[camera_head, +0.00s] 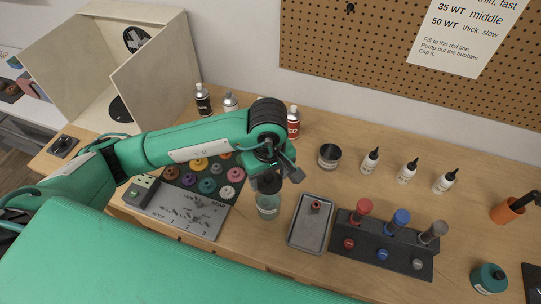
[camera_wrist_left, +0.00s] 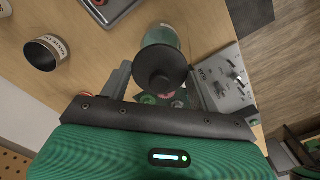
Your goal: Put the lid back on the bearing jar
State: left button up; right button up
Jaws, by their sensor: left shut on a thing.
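A clear, greenish glass jar (camera_head: 267,206) with a pale label stands on the wooden table, between the grey panel and the metal tray. It also shows in the left wrist view (camera_wrist_left: 161,35), partly behind the lid. My left gripper (camera_head: 272,175) is above the jar, shut on a round black lid (camera_head: 268,184) with a central knob. In the left wrist view the lid (camera_wrist_left: 160,68) sits between the fingers and overlaps the jar's mouth. I cannot tell whether the lid touches the rim. My right gripper is not in view.
A metal tray (camera_head: 310,240) with a small red part is right of the jar. A black rack (camera_head: 380,246) with coloured-top tools stands beyond it. A dark labelled tin (camera_head: 329,156) and several bottles stand behind.

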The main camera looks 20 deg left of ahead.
pick_arm(q)
jog(key=shift+f, duration=0.35)
jog(key=shift+a+f, duration=0.15)
jog(key=shift+f, duration=0.1)
jog(key=shift+f+b, duration=0.35)
jog(key=shift+f, duration=0.35)
notch_tip(320, 180, down, 3)
jog(key=shift+r+b, duration=0.15)
jog(key=shift+b, duration=0.7)
jog(key=shift+f+b, duration=0.5)
jog(key=shift+b, duration=0.1)
jog(key=shift+f, duration=0.1)
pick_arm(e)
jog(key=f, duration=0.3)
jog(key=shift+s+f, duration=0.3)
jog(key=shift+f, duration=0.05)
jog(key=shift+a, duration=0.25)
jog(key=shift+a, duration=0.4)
